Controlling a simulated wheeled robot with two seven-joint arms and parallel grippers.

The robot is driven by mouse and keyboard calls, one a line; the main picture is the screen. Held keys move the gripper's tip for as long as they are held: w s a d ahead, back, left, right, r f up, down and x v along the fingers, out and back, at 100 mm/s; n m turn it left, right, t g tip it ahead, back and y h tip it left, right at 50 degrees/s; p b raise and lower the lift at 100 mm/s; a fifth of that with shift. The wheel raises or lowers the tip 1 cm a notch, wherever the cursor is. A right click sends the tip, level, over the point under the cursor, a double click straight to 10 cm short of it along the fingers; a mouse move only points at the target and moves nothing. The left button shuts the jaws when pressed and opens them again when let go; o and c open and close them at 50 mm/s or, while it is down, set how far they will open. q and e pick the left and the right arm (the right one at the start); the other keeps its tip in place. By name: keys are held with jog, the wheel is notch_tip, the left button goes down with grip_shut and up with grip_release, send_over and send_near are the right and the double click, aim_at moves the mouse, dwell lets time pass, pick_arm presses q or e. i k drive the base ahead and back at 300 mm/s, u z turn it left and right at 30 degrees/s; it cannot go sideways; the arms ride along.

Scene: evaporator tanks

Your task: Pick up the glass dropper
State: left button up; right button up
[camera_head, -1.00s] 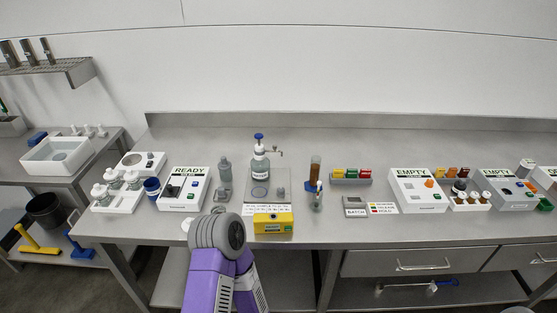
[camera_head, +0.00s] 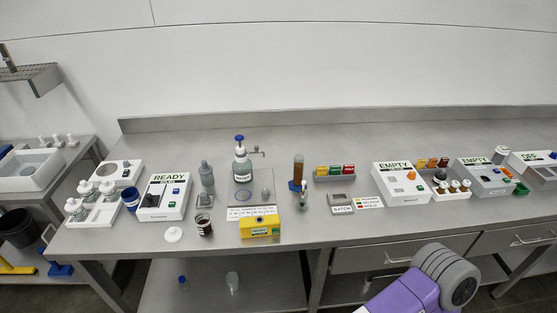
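A small slender upright piece with a pale top (camera_head: 303,191) stands on the bench just right of the amber cylinder (camera_head: 298,170) with a blue base. It may be the glass dropper in a holder, but it is too small to tell. A grey-capped bottle (camera_head: 207,174) stands further left. Neither of my grippers shows. Only a purple arm link of mine with a grey rounded joint is in view at the lower right, in front of the bench drawers.
A pump bottle (camera_head: 242,165) stands on a plate behind a yellow box (camera_head: 260,226). A dark jar (camera_head: 204,226) and a white round lid (camera_head: 173,234) lie near the front edge. A READY box (camera_head: 163,197) stands left, an EMPTY box (camera_head: 400,182) right.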

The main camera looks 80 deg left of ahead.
aim_at(204, 168)
jog(key=z, duration=0.3)
jog(key=k, duration=1.3)
jog(key=u, duration=0.8)
